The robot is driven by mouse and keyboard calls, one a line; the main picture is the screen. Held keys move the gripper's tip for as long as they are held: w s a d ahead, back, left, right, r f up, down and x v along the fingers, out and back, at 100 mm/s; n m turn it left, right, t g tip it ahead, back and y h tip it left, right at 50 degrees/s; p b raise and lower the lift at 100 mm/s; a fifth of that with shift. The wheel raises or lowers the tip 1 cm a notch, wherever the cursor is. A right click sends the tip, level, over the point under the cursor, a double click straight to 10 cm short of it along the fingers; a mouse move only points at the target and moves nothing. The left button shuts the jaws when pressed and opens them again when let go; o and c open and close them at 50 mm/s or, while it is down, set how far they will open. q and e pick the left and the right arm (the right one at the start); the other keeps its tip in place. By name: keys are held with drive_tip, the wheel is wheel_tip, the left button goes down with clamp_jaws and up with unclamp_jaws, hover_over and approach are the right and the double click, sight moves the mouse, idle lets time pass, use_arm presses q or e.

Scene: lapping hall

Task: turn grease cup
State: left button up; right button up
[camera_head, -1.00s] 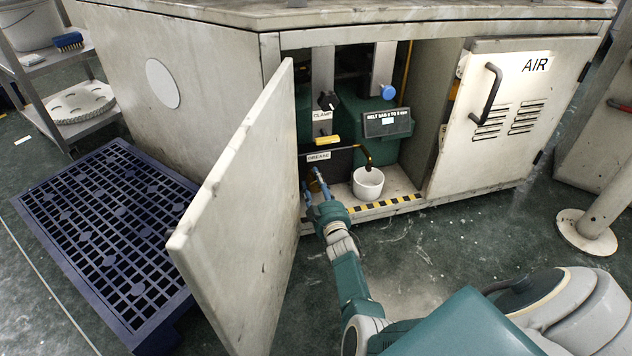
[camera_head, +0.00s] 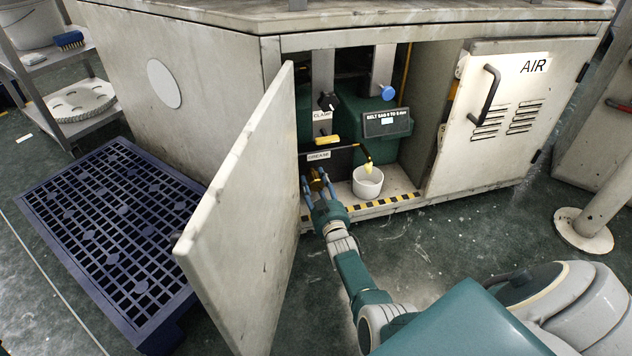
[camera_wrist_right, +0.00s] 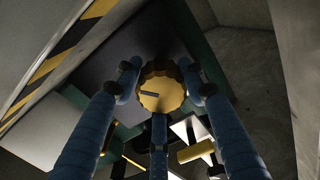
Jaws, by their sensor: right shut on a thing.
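The grease cup (camera_wrist_right: 160,88) is a round, ridged yellow cap with a dark mark on its face. It shows in the middle of the right wrist view, with the blue fingers of my right gripper (camera_wrist_right: 160,97) around it and shut on it. In the head view my right gripper (camera_head: 317,184) reaches into the open cabinet under the GREASE label (camera_head: 318,155), and the cup is mostly hidden behind its fingers. A thin dark pipe ends above a white pot (camera_head: 367,183), and yellow grease (camera_head: 368,163) hangs from its outlet into the pot. My left gripper is not in view.
The open cabinet door (camera_head: 240,215) stands close to the left of my right arm. The CLAMP knob (camera_head: 327,101) and a blue knob (camera_head: 387,93) are above. The AIR door (camera_head: 493,115) is shut. A blue pallet (camera_head: 100,225) lies at the left.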

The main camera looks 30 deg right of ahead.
sight(315, 176)
drive_tip(key=shift+s+a+f, duration=0.15)
drive_tip(key=shift+s+f, duration=0.05)
drive_tip(key=shift+f, duration=0.35)
drive_tip(key=o, duration=1.2)
drive_tip(key=shift+c, duration=0.2)
drive_tip(key=shift+w+r, duration=0.15)
drive_tip(key=shift+r, duration=0.3)
wheel_tip(315, 176, up, 9)
drive_tip(key=shift+f, duration=0.1)
drive_tip(key=shift+w+a+r, duration=0.1)
drive_tip(key=shift+a+r, duration=0.1)
drive_tip(key=shift+r, duration=0.2)
drive_tip(key=shift+d, duration=0.15)
